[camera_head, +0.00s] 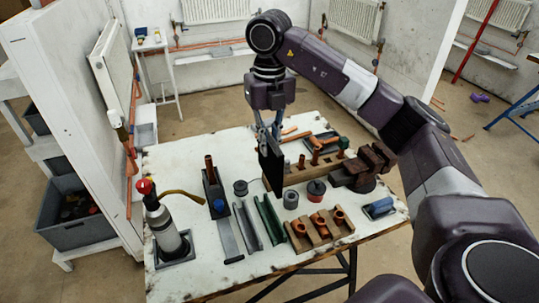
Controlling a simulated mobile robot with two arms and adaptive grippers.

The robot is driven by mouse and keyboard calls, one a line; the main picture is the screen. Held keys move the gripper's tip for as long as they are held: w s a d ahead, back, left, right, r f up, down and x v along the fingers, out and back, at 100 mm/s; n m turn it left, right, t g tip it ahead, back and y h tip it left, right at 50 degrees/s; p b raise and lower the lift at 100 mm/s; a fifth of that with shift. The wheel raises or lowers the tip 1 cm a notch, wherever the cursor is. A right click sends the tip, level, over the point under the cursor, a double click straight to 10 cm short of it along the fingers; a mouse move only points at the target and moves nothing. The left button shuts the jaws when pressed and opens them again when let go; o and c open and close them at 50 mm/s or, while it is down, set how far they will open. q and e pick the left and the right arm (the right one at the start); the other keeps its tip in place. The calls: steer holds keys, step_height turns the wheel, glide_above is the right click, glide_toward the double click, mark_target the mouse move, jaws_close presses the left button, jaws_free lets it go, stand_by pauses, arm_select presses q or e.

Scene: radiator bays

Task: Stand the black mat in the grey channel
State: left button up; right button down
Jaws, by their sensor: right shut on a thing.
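My right gripper (268,137) points down over the worktable and is shut on the top of the black mat (271,168). The mat is a thin dark sheet, held upright above the table. It partly covers a wooden block with copper pieces behind it. The grey channel (246,228) lies on the table, nearer the front and a little left of the mat. The mat is apart from it. A similar green channel (270,221) lies just right of the grey one. My left gripper is out of the picture.
The worktable (200,270) is crowded. A gas torch (165,228) stands left, a black holder with a copper pipe (212,186) nearer the middle. A wooden rack with copper fittings (318,230) is right of the channels, and a brown vise (365,168) stands behind it. The front edge is mostly bare.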

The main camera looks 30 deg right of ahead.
steer(key=w+a+f+p, duration=0.1)
steer(key=a+f+p, duration=0.3)
steer(key=f, duration=1)
steer(key=a, duration=0.3)
steer(key=shift+w+f, duration=0.35)
steer(key=shift+w, duration=0.05)
steer(key=shift+a, duration=0.1)
steer(key=shift+s+f, duration=0.1)
steer(key=shift+f, duration=0.25)
